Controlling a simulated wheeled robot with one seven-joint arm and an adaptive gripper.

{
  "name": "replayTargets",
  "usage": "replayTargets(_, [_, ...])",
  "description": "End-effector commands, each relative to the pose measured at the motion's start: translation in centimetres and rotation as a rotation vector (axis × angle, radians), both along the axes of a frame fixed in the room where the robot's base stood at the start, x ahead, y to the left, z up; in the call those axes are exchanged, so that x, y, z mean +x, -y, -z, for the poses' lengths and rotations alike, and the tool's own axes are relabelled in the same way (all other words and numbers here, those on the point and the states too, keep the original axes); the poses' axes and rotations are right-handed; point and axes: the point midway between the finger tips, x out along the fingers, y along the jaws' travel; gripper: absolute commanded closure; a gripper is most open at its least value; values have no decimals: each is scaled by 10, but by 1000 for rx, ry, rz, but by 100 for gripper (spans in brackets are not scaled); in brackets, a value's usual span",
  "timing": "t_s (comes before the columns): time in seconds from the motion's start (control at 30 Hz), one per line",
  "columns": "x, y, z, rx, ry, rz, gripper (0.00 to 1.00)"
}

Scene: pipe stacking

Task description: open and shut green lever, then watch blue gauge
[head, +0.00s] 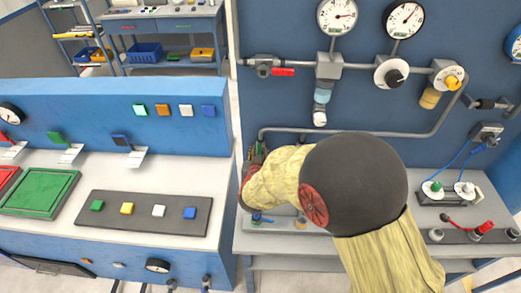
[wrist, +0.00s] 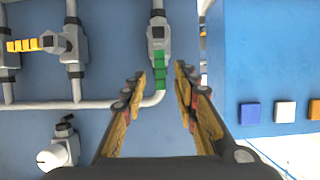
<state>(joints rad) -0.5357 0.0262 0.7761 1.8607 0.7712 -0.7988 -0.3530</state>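The green lever (wrist: 159,70) hangs from a grey valve on a pipe in the wrist view. My gripper (wrist: 160,80) is open, with one finger on each side of the lever in the picture. I see no finger touching it, and the depth gap cannot be told. In the head view my arm covers the area where the lever would be. A round gauge with what looks like a blue rim (head: 515,44) is cut off at the right edge of the head view. Its needle cannot be read.
A yellow lever (wrist: 23,45) and a curved grey pipe (wrist: 100,104) lie left in the wrist view. Blue, white and orange buttons sit on a panel at right. In the head view, a red lever (head: 283,72) and two other gauges (head: 337,15) (head: 403,19) are on the wall.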

Motion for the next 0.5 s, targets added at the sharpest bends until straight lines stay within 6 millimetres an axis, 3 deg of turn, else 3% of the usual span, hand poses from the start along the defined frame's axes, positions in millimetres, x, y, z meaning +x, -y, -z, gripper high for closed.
replayTargets(0.23, [30, 1, 13, 0, 0, 0, 70])
replayTargets(0.5, [36, 1, 15, -1, 0, -2, 70])
